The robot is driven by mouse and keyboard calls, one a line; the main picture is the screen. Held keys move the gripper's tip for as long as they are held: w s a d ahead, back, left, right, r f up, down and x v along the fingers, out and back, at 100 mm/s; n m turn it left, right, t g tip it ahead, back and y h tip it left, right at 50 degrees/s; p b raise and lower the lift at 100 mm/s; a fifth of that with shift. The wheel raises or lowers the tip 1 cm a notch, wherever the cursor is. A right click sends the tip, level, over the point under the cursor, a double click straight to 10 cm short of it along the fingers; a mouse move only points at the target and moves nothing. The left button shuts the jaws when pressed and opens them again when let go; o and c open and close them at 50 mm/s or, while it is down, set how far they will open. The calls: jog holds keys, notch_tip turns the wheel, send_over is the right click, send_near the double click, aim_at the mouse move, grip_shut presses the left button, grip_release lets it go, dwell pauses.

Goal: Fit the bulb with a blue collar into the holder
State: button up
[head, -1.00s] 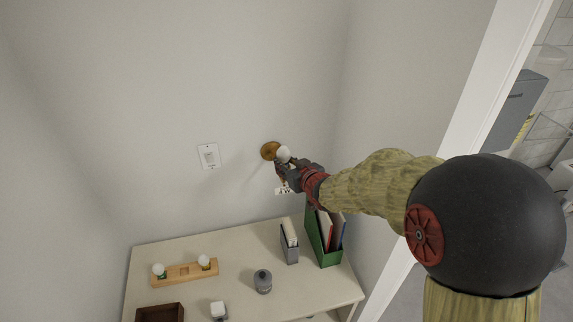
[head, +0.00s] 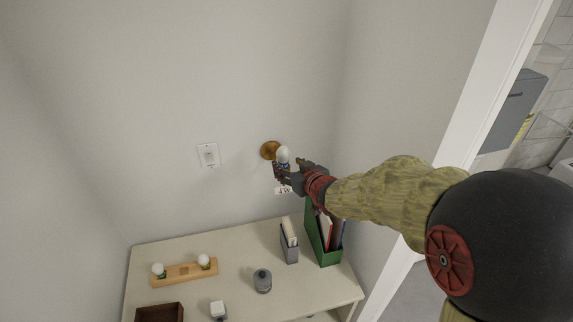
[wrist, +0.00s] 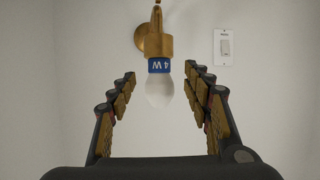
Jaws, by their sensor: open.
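The bulb with a blue collar (wrist: 159,88) sits in the brass holder (wrist: 153,42) on the wall. Its collar meets the holder's mouth, and "4 W" on it reads upside down in the wrist view. In the head view the white bulb (head: 283,155) shows beside the round brass wall plate of the holder (head: 268,150). My gripper (wrist: 160,78) is open, with one finger on each side of the bulb and a clear gap to both. It also shows in the head view (head: 286,168), close to the bulb, where its fingers are small.
On the table (head: 235,250) stand a wooden rack (head: 184,272) with two bulbs, a grey jar (head: 262,281), a grey file box (head: 290,250) and a green file box (head: 327,248).

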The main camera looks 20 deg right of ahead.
jog(key=v, duration=0.9)
jog(key=shift+s, duration=0.15)
jog(key=shift+f, duration=0.1)
jog(key=s+d+f+m+g+h+b, duration=0.2)
jog(key=s+d+f+g+h, duration=0.3)
jog(key=s+d+f, duration=0.4)
jog(key=s+a+f+g+y+b, duration=0.1)
jog(key=s+a+f+b, duration=0.1)
jog(key=s+a+b, duration=0.3)
jog(key=s+a+f+g+y+b, duration=0.1)
jog(key=s+a+f+y+b, duration=0.1)
jog(key=s+a+b, duration=0.3)
jog(key=s+f+b, duration=0.1)
jog(key=s+b, duration=0.3)
jog(key=s, duration=0.4)
jog(key=shift+s+a+g, duration=0.2)
jog(key=shift+a+g, duration=0.1)
jog(key=shift+a, duration=0.1)
jog(key=shift+f, duration=0.1)
jog(key=shift+c, duration=0.7)
